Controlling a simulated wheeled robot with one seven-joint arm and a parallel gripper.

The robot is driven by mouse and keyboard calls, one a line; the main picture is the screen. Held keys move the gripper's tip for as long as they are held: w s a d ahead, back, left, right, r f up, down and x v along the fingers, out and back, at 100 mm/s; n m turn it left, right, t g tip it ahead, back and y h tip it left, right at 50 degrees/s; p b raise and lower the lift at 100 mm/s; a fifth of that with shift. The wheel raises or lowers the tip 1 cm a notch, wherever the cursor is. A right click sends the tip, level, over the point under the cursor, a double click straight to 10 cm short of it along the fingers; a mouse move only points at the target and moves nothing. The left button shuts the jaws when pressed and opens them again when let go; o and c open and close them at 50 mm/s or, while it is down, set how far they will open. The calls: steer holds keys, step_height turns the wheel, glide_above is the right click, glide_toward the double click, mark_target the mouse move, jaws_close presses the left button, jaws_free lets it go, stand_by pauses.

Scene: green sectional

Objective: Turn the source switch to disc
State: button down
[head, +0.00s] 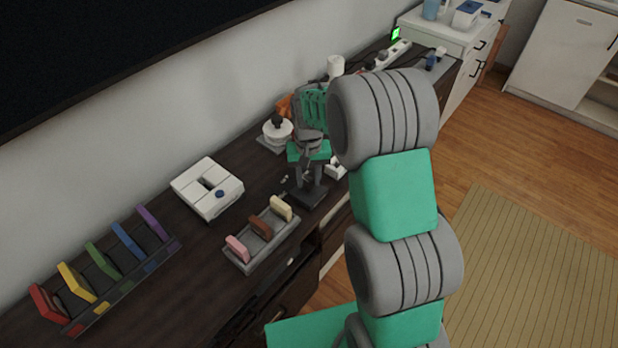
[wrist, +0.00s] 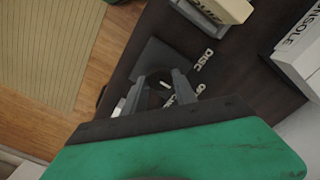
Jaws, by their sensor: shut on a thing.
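The source switch (wrist: 155,55) is a dark square base with a dark round knob (wrist: 152,76) on it. In the head view its dark base (head: 308,194) sits on the sideboard under my gripper (head: 305,178). In the wrist view my gripper (wrist: 160,88) points down, its two fingers shut on the knob from both sides. White DISC lettering (wrist: 203,60) lies beside the base, with a second, partly hidden label (wrist: 200,89) near it. A small white mark (wrist: 165,85) shows between the fingers; I cannot tell which label it faces.
A grey rack (head: 262,248) with pink, brown and cream cards stands close by. A white console box (head: 208,188) and a rack of coloured cards (head: 125,285) are farther left. White devices (head: 278,130) and a power strip (head: 392,54) stand behind. The dark sideboard's front edge is near.

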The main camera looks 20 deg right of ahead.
mark_target(308, 181)
steer(key=n, duration=0.3)
steer(key=shift+n, duration=0.4)
steer(key=n+b, duration=0.1)
steer(key=n, duration=0.4)
stand_by(0.5)
steer(key=c, duration=1)
jaws_free()
step_height(308, 181, up, 8)
steer(key=shift+f, duration=0.1)
